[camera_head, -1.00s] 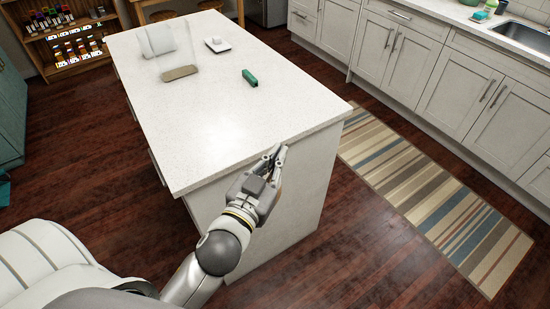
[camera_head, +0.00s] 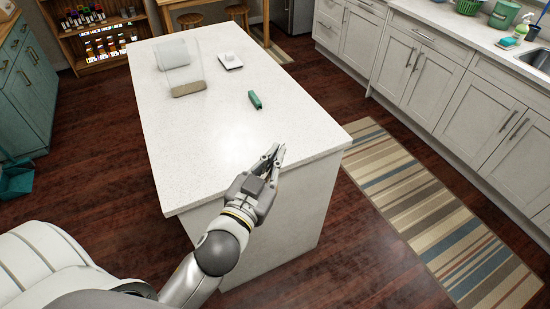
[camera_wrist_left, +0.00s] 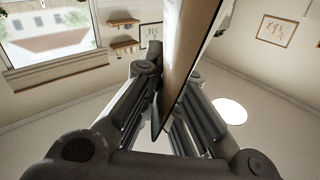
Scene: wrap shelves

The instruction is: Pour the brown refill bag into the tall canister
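A tall clear canister (camera_head: 190,66) stands on the white counter, with a brown layer in its bottom. I cannot make out a separate brown refill bag in the head view. My left gripper (camera_head: 277,154) is over the near end of the counter in the head view, its fingers close together. The left wrist view shows its dark fingers (camera_wrist_left: 165,100) on either side of a narrow brown-and-white panel (camera_wrist_left: 180,50). I cannot tell whether they grip it or what it is. My right gripper is not in view.
The counter (camera_head: 215,145) is mostly clear in its near half. A green object (camera_head: 255,99) lies mid-counter. A white tray (camera_head: 230,61) with a small item and a pale block (camera_head: 171,56) are farther back. A striped rug (camera_head: 430,210) lies to the right.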

